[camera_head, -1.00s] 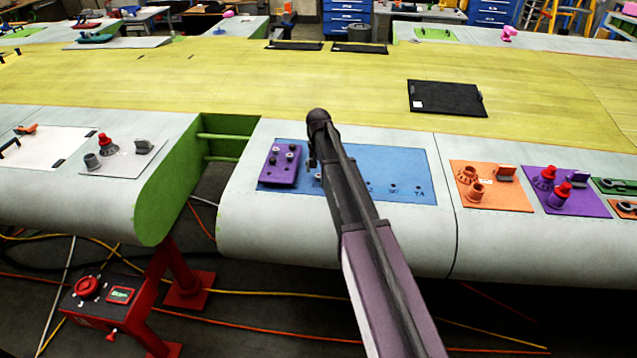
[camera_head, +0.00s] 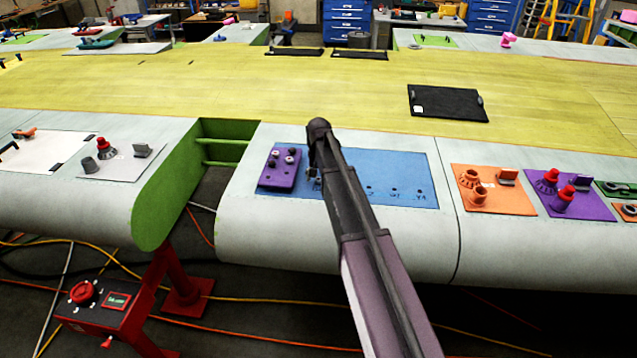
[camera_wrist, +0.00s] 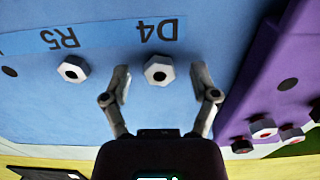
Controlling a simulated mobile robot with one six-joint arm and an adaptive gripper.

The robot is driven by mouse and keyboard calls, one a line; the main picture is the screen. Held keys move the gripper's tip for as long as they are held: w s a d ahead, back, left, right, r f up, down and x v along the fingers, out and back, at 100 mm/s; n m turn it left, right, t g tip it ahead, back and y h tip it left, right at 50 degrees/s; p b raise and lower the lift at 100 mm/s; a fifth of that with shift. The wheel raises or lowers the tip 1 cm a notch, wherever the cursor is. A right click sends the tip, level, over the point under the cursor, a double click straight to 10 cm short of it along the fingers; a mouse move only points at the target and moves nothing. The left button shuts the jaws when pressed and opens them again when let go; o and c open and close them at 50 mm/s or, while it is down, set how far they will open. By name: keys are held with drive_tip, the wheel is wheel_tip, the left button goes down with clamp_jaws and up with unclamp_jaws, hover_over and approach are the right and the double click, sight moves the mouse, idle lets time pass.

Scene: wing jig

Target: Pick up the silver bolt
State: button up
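In the wrist view, a silver hexagonal bolt (camera_wrist: 159,70) with a dark centre stands on the blue panel (camera_wrist: 205,28) below the label D4. A second silver hexagonal bolt (camera_wrist: 73,69) stands to its left, by the label R5. My gripper (camera_wrist: 160,78) is open, with one finger on each side of the D4 bolt in the picture. Gaps show between the bolt and both fingers; I cannot tell the height between them. In the head view, the blue panel (camera_head: 400,172) lies on the wing's front edge, and my arm hides most of the gripper and both bolts.
A purple block (camera_head: 281,171) with several bolts sits at the blue panel's left; it also shows close to my right finger in the wrist view (camera_wrist: 255,85). Orange (camera_head: 510,198) and purple (camera_head: 590,205) plates with fittings lie to the right. A green gap (camera_head: 222,140) opens to the left.

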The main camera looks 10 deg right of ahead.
sight(319, 179)
clamp_jaws()
drive_tip(key=shift+r, duration=0.2)
wheel_tip(319, 179, up, 4)
drive_tip(key=p, duration=0.4)
drive_tip(key=shift+f, duration=0.15)
drive_tip(key=s, duration=1)
drive_tip(key=s+a+r+p, duration=0.1)
drive_tip(key=s, duration=0.5)
drive_tip(key=shift+a, duration=0.1)
